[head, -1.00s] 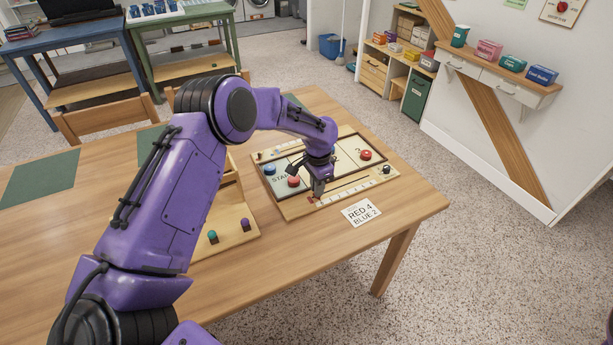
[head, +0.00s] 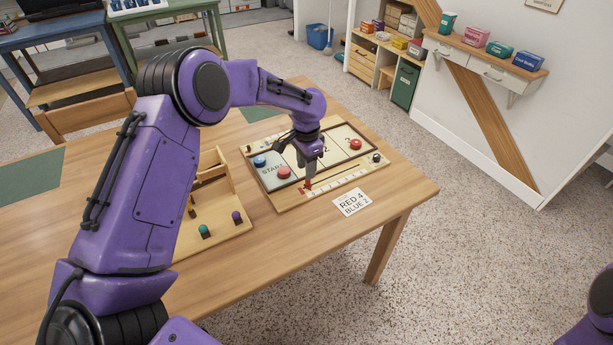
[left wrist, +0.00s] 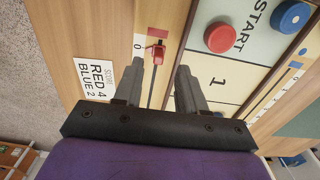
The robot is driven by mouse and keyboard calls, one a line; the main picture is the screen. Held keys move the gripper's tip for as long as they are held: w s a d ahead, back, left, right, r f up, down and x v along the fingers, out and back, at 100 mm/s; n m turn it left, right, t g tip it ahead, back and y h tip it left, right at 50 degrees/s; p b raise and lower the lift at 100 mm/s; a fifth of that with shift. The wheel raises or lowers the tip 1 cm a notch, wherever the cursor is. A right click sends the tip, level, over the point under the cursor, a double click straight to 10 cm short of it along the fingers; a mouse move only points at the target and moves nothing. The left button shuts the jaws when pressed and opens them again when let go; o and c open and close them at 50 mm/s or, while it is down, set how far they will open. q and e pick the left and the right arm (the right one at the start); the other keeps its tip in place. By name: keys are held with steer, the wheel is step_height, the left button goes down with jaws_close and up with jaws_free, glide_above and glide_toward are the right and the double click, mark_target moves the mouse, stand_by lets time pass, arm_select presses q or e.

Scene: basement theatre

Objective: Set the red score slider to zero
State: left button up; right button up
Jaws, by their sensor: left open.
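The red score slider (head: 306,186) stands at the near left end of the score track (head: 338,185) on the board's near edge. In the left wrist view the red slider (left wrist: 157,54) shows beside the printed 0, close to level with it. My left gripper (head: 310,175) is above this end of the track, fingers pointing down. In the left wrist view its open fingers (left wrist: 170,80) have a gap between them, with the slider just past their tips toward the left finger. I see no clear contact. My right gripper is out of view.
The board carries a red piece (head: 284,172) and a blue piece (head: 260,162) near START, plus another red piece (head: 355,144). A card (head: 352,203) reading RED 4, BLUE 2 lies in front. A wooden tray (head: 222,236) with pegs stands left.

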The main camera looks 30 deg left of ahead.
arm_select(q)
step_height(320, 180, up, 6)
steer(key=shift+f, duration=0.1)
stand_by(0.4)
